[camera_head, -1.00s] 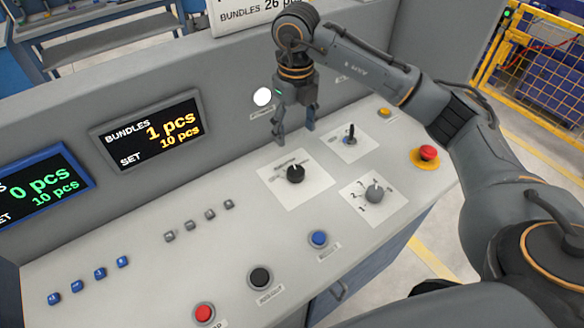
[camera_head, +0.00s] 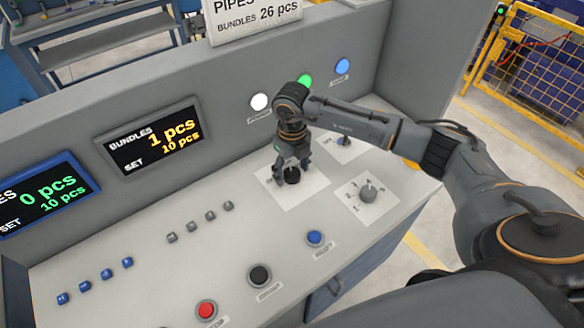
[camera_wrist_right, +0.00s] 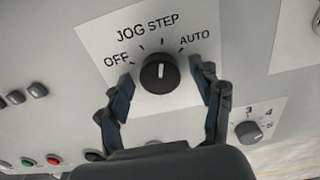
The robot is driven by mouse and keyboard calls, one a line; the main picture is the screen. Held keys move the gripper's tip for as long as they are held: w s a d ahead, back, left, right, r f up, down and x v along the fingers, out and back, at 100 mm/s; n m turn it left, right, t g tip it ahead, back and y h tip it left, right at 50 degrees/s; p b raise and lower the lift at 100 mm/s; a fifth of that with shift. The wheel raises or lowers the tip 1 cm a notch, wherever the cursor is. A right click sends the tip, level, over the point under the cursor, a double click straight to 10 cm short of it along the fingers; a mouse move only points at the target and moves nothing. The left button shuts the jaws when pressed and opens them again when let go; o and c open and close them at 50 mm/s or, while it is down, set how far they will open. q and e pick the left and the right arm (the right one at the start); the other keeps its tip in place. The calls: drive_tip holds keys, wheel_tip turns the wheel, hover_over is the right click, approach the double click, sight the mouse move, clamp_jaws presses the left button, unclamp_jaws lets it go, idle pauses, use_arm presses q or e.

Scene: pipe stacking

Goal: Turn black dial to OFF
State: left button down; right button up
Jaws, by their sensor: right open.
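The black dial (camera_head: 292,175) sits on a white label plate (camera_head: 310,193) on the grey console. In the right wrist view, the dial (camera_wrist_right: 159,74) has a white mark pointing up, roughly towards STEP. The OFF label (camera_wrist_right: 117,61) is at the left of the scale, and AUTO is at the right. My right gripper (camera_head: 291,171) is open just over the dial. In the wrist view its two fingers (camera_wrist_right: 164,88) stand on either side of the dial, with gaps visible. My left gripper is not in view.
A grey numbered selector (camera_head: 368,193) is right of the dial. A small lever switch (camera_head: 344,141) is behind, partly covered by my arm. Blue (camera_head: 315,238), black (camera_head: 260,275) and red (camera_head: 206,310) buttons line the front. The console's upright panel (camera_head: 225,135) rises behind.

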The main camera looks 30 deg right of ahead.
drive_tip(key=c, duration=1.1)
drive_tip(key=shift+c, duration=0.2)
